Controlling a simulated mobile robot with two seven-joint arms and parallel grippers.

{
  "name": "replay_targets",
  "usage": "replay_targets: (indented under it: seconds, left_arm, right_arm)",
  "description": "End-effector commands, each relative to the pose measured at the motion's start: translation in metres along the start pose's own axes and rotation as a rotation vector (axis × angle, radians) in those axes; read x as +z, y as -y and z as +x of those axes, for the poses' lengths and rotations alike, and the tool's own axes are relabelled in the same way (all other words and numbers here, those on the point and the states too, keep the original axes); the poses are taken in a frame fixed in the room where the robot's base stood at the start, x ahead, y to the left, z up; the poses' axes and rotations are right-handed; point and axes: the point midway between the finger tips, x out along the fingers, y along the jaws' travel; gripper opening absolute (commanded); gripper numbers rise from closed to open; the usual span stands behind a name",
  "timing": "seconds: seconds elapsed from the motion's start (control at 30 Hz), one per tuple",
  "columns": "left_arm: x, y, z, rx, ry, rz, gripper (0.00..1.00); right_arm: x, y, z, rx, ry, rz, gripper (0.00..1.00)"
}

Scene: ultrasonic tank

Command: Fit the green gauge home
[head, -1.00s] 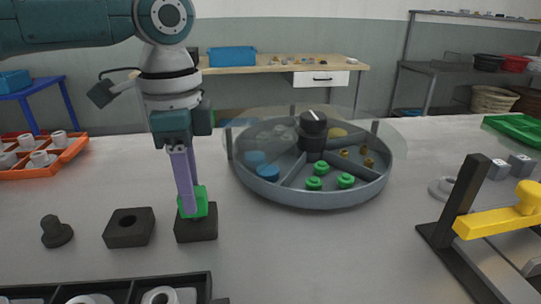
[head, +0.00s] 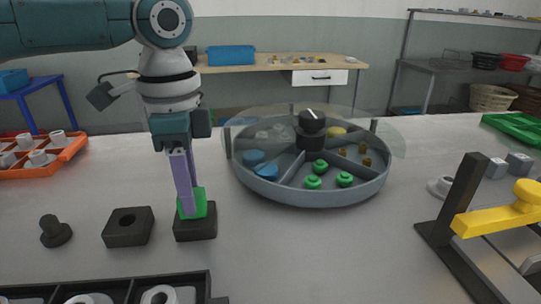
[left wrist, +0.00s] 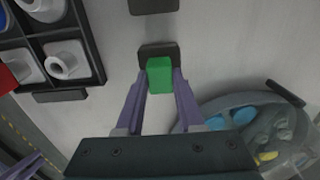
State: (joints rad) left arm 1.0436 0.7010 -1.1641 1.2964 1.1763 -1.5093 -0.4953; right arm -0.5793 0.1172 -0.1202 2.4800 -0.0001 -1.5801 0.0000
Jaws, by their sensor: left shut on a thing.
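The green gauge (head: 199,203) is a small green block at the top of a dark square block (head: 195,229). My left gripper (head: 190,209) reaches down from above and is shut on the gauge. In the left wrist view the green gauge (left wrist: 160,75) sits between the two purple fingers, over the dark block (left wrist: 158,52). The gauge's lower end is hidden, so I cannot tell how deep it sits in the block. A second dark block (head: 128,227) with a round hole stands just to the left.
A round divided tray (head: 305,196) with a clear cover and small coloured parts stands to the right. A dark knobbed piece (head: 55,232) is at left. A black compartment tray (head: 120,288) lies in front, and a yellow-handled clamp (head: 500,220) stands at right.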

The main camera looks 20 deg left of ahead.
Motion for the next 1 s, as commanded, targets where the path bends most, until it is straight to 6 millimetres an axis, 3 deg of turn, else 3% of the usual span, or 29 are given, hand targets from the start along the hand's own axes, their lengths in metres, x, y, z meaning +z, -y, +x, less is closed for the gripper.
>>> replay_targets:
  seconds: [1.0]
  left_arm:
    - [-0.0003, -0.0002, 0.0007, 0.0, -0.001, 0.001, 0.0]
  right_arm:
    - [-0.0015, -0.0015, -0.0066, 0.004, 0.002, -0.005, 0.5]
